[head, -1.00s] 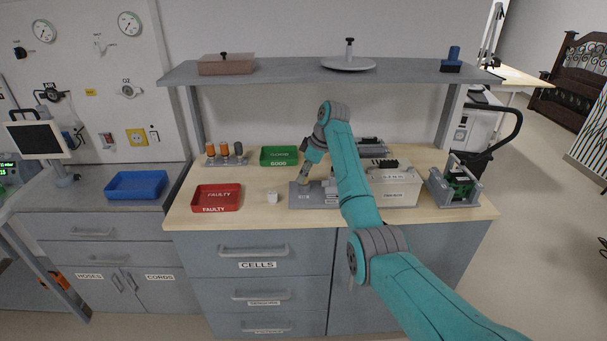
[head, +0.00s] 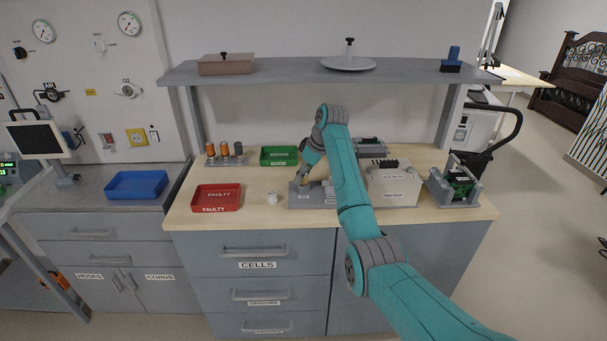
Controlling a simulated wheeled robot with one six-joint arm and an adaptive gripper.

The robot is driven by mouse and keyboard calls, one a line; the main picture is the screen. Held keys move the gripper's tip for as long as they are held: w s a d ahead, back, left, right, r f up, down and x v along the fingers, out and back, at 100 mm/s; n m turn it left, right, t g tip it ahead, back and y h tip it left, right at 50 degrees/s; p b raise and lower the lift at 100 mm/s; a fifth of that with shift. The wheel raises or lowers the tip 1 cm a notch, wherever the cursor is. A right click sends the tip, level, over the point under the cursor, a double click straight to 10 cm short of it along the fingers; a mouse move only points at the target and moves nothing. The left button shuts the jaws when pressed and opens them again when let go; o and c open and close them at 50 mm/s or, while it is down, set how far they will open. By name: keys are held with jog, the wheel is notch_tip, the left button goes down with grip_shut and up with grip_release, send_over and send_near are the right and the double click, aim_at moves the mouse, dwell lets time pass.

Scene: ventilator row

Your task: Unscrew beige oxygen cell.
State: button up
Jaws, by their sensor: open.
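My gripper (head: 302,180) points down over the left part of a grey fixture (head: 298,201) on the wooden bench, and its jaws are open. A small beige patch shows at the fingertips, but it is too small to tell whether it is the beige oxygen cell or part of the gripper. My arm covers part of the fixture's right side. A small whitish cylinder (head: 272,198) stands on the bench left of the fixture, apart from the gripper.
A red FAULTY tray (head: 217,208) and a green GOOD tray (head: 279,163) lie to the left. A rack (head: 225,161) holds orange and grey cells. A white boxy unit (head: 393,198) and a grey stand with a green board (head: 456,200) are on the right. A shelf (head: 300,78) hangs above.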

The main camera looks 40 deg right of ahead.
jog(key=m+h, duration=0.1)
jog(key=m, duration=0.2)
jog(key=m+h, duration=0.1)
jog(key=m, duration=0.2)
jog(key=shift+t, duration=0.3)
jog(key=shift+a+m+h, duration=0.1)
jog(key=shift+m+h, duration=0.5)
jog(key=shift+m, duration=0.4)
jog(key=m+h, duration=0.1)
jog(key=m, duration=0.2)
jog(key=m+g+h, duration=0.1)
jog(key=m, duration=0.3)
jog(key=shift+g, duration=0.3)
jog(key=c, duration=0.9)
jog(key=shift+d+n, duration=0.2)
jog(key=shift+n, duration=0.9)
jog(key=shift+c, duration=0.2)
jog(key=n+t+y, duration=0.1)
jog(key=n, duration=0.2)
jog(key=shift+a+n+y, duration=0.1)
jog(key=shift+n+y, duration=0.2)
